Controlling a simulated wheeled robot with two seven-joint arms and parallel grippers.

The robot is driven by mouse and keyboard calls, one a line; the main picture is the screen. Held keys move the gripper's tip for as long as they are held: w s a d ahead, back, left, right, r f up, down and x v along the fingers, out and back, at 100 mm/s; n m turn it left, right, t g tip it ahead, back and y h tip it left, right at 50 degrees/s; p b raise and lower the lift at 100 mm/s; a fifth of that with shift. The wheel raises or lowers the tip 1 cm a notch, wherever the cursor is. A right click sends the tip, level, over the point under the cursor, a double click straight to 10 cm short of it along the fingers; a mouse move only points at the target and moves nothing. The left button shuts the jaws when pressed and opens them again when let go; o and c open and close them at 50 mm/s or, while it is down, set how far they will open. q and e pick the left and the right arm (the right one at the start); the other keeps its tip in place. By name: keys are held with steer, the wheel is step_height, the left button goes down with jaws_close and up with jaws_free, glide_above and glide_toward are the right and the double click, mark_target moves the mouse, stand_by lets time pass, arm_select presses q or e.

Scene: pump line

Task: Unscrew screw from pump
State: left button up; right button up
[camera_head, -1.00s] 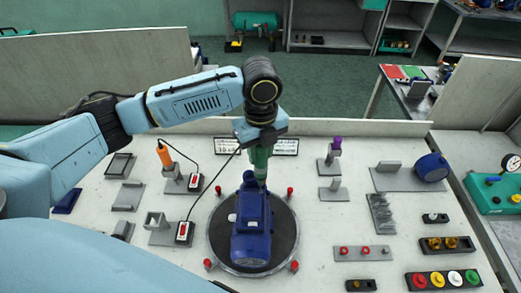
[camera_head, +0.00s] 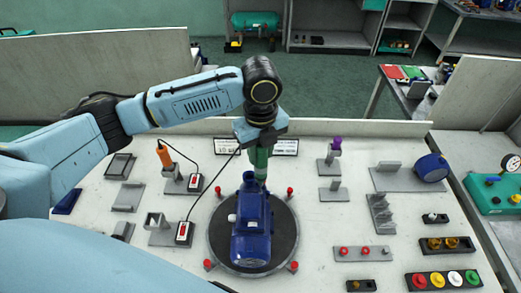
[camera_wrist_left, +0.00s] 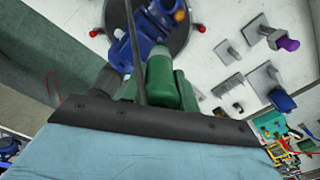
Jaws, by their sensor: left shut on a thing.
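The blue pump (camera_head: 250,225) lies on a round dark turntable (camera_head: 284,238) on the table. My left gripper (camera_head: 259,146) is above the pump's far end and shut on a green power tool (camera_head: 259,160). The tool points down, and its lower end meets the pump's far end; I cannot tell whether it touches a screw. No screw on the pump can be made out. In the left wrist view the green tool (camera_wrist_left: 160,82) fills the middle, with part of the pump (camera_wrist_left: 128,45) beyond it. My right gripper is not in view.
The tool's black cable runs to a switch box (camera_head: 184,232) beside an empty grey holder (camera_head: 160,232). An orange tool (camera_head: 163,155) stands at left. Red knobs (camera_head: 290,192) ring the turntable. Grey fixtures (camera_head: 380,214) and a button strip (camera_head: 443,280) stand at right.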

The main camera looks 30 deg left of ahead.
arm_select(q)
steer(key=shift+r, duration=0.15)
steer(key=shift+r, duration=2.9)
